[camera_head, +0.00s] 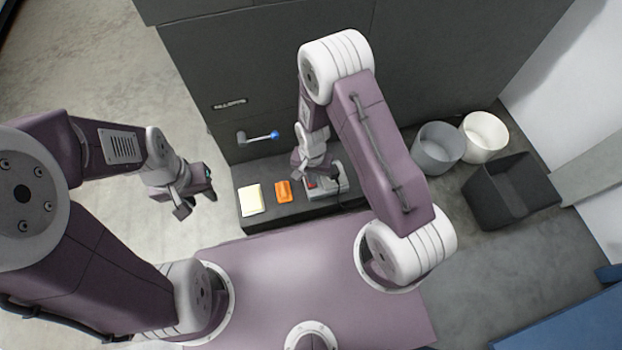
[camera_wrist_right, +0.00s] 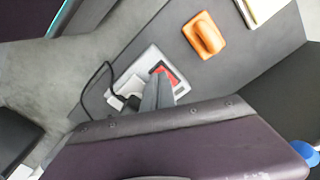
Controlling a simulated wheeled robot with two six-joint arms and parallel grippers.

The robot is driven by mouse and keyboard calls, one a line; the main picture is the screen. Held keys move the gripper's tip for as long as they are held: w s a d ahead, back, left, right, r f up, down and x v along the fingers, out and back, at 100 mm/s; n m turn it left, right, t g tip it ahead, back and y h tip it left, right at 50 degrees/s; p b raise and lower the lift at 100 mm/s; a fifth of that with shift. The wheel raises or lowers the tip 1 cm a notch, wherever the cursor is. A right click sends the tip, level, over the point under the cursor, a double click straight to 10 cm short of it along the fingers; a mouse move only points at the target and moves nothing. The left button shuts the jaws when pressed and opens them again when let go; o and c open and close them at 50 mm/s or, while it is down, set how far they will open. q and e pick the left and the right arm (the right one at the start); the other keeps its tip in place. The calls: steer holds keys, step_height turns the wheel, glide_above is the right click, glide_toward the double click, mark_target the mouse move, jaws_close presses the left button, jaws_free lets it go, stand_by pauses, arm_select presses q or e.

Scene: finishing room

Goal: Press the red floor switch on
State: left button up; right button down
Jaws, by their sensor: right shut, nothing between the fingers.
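The red switch (camera_head: 311,184) sits in a light grey housing (camera_head: 338,183) on a low dark ledge. In the right wrist view the red rocker (camera_wrist_right: 172,74) shows partly behind my right gripper (camera_wrist_right: 158,84). That gripper is shut and empty, its fingertips over the switch housing (camera_wrist_right: 149,56). I cannot tell whether they touch the rocker. In the head view my right gripper (camera_head: 306,172) points down at the switch and hides part of it. My left gripper (camera_head: 196,200) is open and empty, in the air left of the ledge.
An orange object (camera_head: 283,191) and a cream block (camera_head: 251,200) lie left of the switch. A grey bin (camera_head: 437,147), a white bin (camera_head: 484,136) and a black crate (camera_head: 512,190) stand at right.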

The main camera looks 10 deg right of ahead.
steer(key=shift+f+b, duration=0.6)
steer(key=shift+f, duration=0.35)
stand_by(0.7)
steer(key=shift+r, duration=0.1)
step_height(320, 180, up, 7)
steer(key=p, duration=0.7)
steer(key=shift+p, duration=0.35)
